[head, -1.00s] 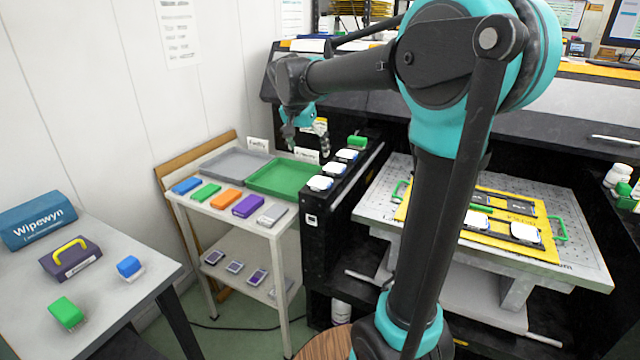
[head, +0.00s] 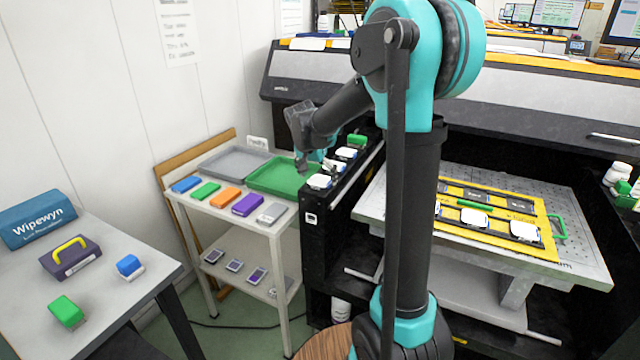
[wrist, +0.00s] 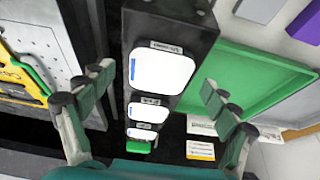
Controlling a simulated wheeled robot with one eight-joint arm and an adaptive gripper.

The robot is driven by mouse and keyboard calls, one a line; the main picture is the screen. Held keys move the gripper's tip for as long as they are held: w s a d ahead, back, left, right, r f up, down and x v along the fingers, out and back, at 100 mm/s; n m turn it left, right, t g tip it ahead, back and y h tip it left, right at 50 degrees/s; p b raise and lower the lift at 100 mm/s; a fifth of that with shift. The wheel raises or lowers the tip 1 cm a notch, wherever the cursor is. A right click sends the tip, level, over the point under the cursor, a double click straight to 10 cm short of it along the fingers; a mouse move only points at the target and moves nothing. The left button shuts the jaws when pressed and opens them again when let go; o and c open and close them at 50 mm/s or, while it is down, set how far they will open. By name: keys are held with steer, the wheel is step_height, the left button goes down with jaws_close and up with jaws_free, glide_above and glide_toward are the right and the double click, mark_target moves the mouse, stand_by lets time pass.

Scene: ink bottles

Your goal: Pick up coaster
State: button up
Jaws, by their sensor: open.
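White rounded-square pieces, which look like the coasters, sit in a row on a narrow black rail. In the wrist view the nearest coaster (wrist: 160,70) has a blue mark on its left edge, with a second coaster (wrist: 144,113) and a third coaster (wrist: 141,134) beyond it. In the head view the front coaster (head: 320,181) is at the near end of the rail. My gripper (wrist: 155,92) is open and empty above the rail, its fingers spread to either side of the row. In the head view my gripper (head: 320,166) is close above the row, partly hidden by its own wrist.
A green tray (wrist: 240,72) lies beside the rail, on a white cart (head: 278,228) with coloured blocks. A green block (wrist: 139,155) ends the row. A perforated table (head: 400,197) with a yellow fixture (head: 545,250) and more white pieces stands on the rail's other side.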

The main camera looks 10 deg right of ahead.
steer(key=shift+w+d+f, duration=0.1)
steer(key=shift+f, duration=0.2)
steer(key=shift+c, duration=0.5)
steer(key=c, duration=1.3)
steer(key=shift+o, duration=0.2)
steer(key=shift+r, duration=0.15)
